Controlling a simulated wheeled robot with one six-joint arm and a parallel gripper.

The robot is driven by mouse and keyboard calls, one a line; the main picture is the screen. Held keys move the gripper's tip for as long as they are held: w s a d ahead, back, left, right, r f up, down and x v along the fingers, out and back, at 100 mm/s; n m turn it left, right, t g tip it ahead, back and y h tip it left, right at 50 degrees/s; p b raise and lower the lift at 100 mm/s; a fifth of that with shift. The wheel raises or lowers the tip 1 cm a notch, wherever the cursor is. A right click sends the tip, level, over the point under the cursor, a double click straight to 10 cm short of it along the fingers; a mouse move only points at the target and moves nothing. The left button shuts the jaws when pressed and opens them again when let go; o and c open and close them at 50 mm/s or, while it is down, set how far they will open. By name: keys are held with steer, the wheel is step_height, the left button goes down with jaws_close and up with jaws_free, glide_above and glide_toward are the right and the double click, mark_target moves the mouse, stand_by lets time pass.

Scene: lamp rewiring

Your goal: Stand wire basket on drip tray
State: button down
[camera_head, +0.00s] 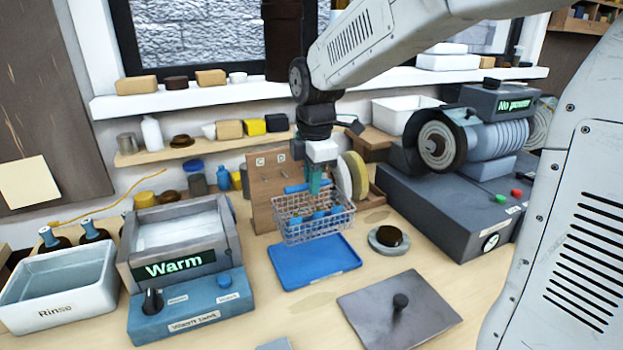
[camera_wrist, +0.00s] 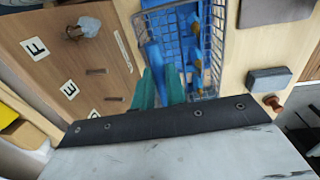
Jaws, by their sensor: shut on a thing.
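The wire basket (camera_head: 318,230) is a grey mesh box with a blue handle (camera_head: 297,188) and small parts inside, some blue. My gripper (camera_head: 314,186), with teal fingers, is shut on the basket from above. The basket looks level and appears held over the back part of the drip tray (camera_head: 315,268), a flat blue rectangle on the bench; the exact gap is hard to tell. In the wrist view the basket (camera_wrist: 216,30) lies beyond my fingertips (camera_wrist: 160,75), with blue showing through and inside it. The exact grip point is partly hidden.
The warm ultrasonic cleaner (camera_head: 185,260) and rinse basin (camera_head: 60,285) stand left. A round dish (camera_head: 388,241) and a grey plate with a knob (camera_head: 385,320) lie right of the tray. A lettered wooden board (camera_head: 262,190) stands behind. A polishing machine (camera_head: 450,200) is far right.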

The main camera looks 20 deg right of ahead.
steer(key=shift+w+f+g, duration=0.1)
steer(key=shift+g, duration=0.2)
steer(key=shift+f, duration=4.65)
steer(key=shift+f, duration=0.15)
steer(key=c, duration=1.3)
jaws_free()
steer(key=shift+c, duration=0.2)
